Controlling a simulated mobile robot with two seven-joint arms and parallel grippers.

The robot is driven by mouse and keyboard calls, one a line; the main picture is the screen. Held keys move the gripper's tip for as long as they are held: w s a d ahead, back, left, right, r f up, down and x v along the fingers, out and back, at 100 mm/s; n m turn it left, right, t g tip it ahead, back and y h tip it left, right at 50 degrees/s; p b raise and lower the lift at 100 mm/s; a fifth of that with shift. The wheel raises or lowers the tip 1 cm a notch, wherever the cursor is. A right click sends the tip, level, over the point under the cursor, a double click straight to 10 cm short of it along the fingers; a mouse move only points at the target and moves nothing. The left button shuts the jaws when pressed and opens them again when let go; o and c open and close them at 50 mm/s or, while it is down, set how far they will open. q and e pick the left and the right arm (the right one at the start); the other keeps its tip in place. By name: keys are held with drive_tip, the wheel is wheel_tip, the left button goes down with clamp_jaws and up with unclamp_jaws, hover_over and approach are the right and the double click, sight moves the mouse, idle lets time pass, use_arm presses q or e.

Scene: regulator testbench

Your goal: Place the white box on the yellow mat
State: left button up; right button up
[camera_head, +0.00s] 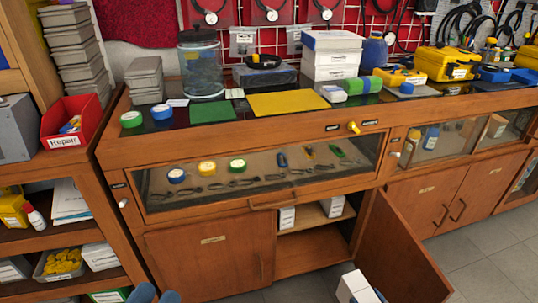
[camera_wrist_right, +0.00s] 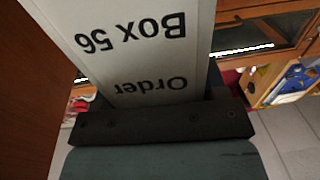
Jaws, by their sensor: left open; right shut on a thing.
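The white box (camera_head: 352,287) is at the bottom of the head view, in front of the open cabinet door and well below the bench top. In the right wrist view, the white box (camera_wrist_right: 150,45) fills the upper middle and shows upside-down lettering, "Order Box 56". My right gripper (camera_wrist_right: 150,122) is shut on it; in the head view it is mostly cut off by the bottom edge. The yellow mat (camera_head: 289,103) lies flat and bare on the bench top. My left gripper (camera_head: 155,294) is open and empty at the bottom edge, with only its bluish tips showing.
The wooden cabinet door (camera_head: 398,255) stands open beside the held box. White boxes (camera_head: 287,218) stand on the shelf inside. On the bench, a green mat (camera_head: 212,111) lies left of the yellow one, and a white box stack (camera_head: 331,58) and a green-blue item (camera_head: 362,85) stand behind right.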

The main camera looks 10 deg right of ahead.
drive_tip(key=w+a+r+y, duration=0.1)
drive_tip(key=w+a+r, duration=0.55)
drive_tip(key=r, duration=0.45)
drive_tip(key=w+a+r, duration=0.6)
drive_tip(key=w+r, duration=0.1)
drive_tip(key=r, duration=0.4)
use_arm(q)
drive_tip(key=s+a+r+g+y+p, duration=0.4)
drive_tip(key=a+r+g+y+p, duration=0.2)
drive_tip(key=p, duration=3.2)
drive_tip(key=shift+a+r, duration=0.25)
drive_tip(key=shift+a, duration=0.75)
use_arm(e)
drive_tip(key=s+r+h, duration=0.1)
drive_tip(key=s+r, duration=0.3)
drive_tip(key=r, duration=1.7)
drive_tip(key=s+d+r+m+h, duration=0.1)
drive_tip(key=s+r, duration=0.4)
drive_tip(key=r, duration=1.5)
drive_tip(key=shift+d+r+m+h, duration=0.2)
drive_tip(key=shift+r+m+h, duration=0.15)
drive_tip(key=shift+h, duration=0.45)
drive_tip(key=shift+w, duration=0.1)
